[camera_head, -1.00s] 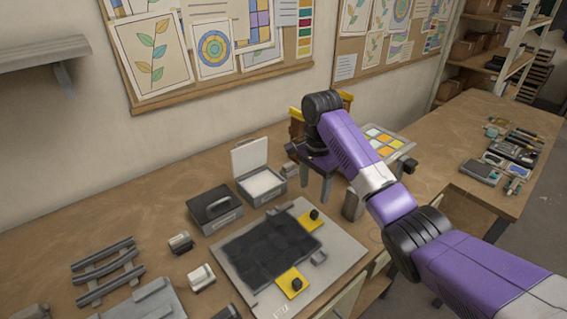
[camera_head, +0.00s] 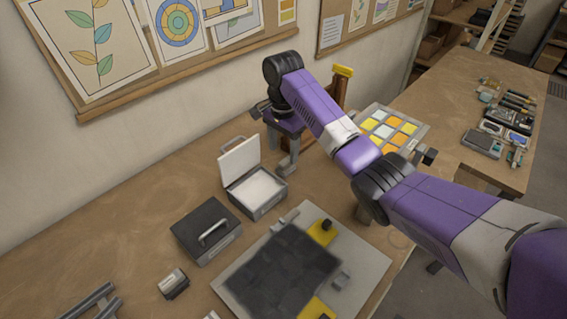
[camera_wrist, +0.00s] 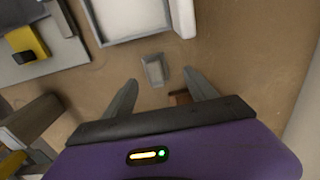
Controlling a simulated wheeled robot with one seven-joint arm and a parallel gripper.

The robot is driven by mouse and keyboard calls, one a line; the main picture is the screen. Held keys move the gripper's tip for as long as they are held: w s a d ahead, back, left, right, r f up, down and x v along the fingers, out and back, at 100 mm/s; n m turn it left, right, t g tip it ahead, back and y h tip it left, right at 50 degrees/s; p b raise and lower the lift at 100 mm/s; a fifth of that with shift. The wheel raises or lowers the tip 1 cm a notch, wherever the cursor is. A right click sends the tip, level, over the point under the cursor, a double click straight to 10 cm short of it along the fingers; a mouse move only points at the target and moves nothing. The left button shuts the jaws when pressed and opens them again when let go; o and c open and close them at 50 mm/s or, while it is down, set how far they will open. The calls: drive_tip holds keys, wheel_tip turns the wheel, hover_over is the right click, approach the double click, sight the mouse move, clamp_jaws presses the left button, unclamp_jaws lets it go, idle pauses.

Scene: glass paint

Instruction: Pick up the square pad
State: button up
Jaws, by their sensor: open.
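An open hinged tin (camera_head: 268,207) with a flat white pad-like surface (camera_head: 256,187) inside stands on the workbench. The tin also shows at the top of the wrist view (camera_wrist: 118,42). A small grey block (camera_wrist: 154,70) lies on the bench beside the tin, ahead of and between my fingertips in the picture. I cannot tell for sure which of these is the square pad. My gripper (camera_wrist: 161,80) is open and empty, its fingers pointing down at the bench. In the head view my gripper (camera_head: 283,158) is just right of the tin, and my wrist hides part of it.
A dark closed case (camera_head: 200,225) with a handle stands left of the tin. A pale board (camera_head: 372,258) with a dark sheet and yellow corner pieces lies in front. A palette of coloured squares (camera_head: 390,130) lies to the right. The wall is close behind.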

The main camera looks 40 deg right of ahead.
sight(286, 161)
drive_tip(key=shift+s+d+f+p, duration=0.15)
drive_tip(key=shift+f+p, duration=0.1)
drive_tip(key=shift+f, duration=0.75)
drive_tip(key=shift+s+a+f+p, duration=0.1)
drive_tip(key=shift+f+p, duration=0.15)
drive_tip(key=shift+f, duration=0.7)
drive_tip(key=shift+s+d+f+p, duration=0.15)
drive_tip(key=shift+f+p, duration=0.1)
drive_tip(key=shift+f, duration=0.75)
drive_tip(key=shift+c, duration=0.3)
clamp_jaws()
